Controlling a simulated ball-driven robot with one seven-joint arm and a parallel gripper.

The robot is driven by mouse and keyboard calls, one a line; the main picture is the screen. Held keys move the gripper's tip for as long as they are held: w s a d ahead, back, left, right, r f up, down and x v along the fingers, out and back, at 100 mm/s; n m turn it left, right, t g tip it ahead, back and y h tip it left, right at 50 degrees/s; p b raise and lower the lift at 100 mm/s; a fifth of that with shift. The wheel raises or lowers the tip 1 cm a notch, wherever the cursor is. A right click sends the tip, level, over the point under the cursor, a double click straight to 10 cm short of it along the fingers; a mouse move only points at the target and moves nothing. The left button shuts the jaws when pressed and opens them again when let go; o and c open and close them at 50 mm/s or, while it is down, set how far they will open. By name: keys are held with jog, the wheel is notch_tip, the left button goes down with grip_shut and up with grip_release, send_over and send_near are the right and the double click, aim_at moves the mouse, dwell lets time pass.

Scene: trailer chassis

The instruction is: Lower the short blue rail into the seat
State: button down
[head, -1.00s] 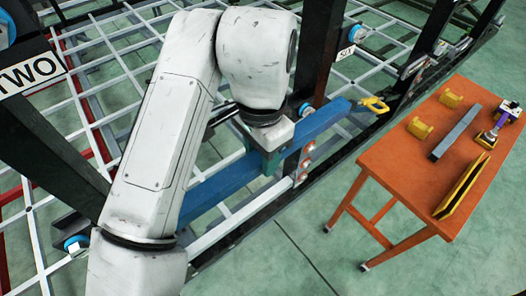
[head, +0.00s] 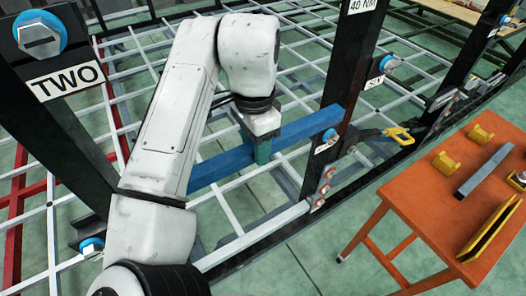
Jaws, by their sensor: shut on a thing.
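The short blue rail (head: 305,127) is held in my gripper (head: 263,150), which is shut around its middle from above. In the head view the rail runs from lower left, partly behind my arm, to upper right. I cannot tell which part is the seat, nor whether the rail touches anything. A bracket (head: 88,240) with a blue-ringed bolt shows at lower left.
A black post with a "TWO" label (head: 67,82) stands at left. A white grid (head: 255,205) lies behind and below the rail. A yellow-handled clamp (head: 398,135) sticks out at right. An orange table (head: 420,205) with yellow blocks, a grey bar and a level stands at right.

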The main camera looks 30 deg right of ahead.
jog(key=w+f+b, duration=0.3)
jog(key=w+f, duration=0.1)
jog(key=f, duration=0.3)
dwell(0.6)
jog(key=shift+f, duration=0.35)
dwell(0.6)
jog(key=c, duration=0.5)
grip_release()
jog(key=shift+f, duration=0.1)
notch_tip(320, 180, up, 11)
jog(key=shift+f+b, duration=0.1)
jog(key=shift+b, duration=0.5)
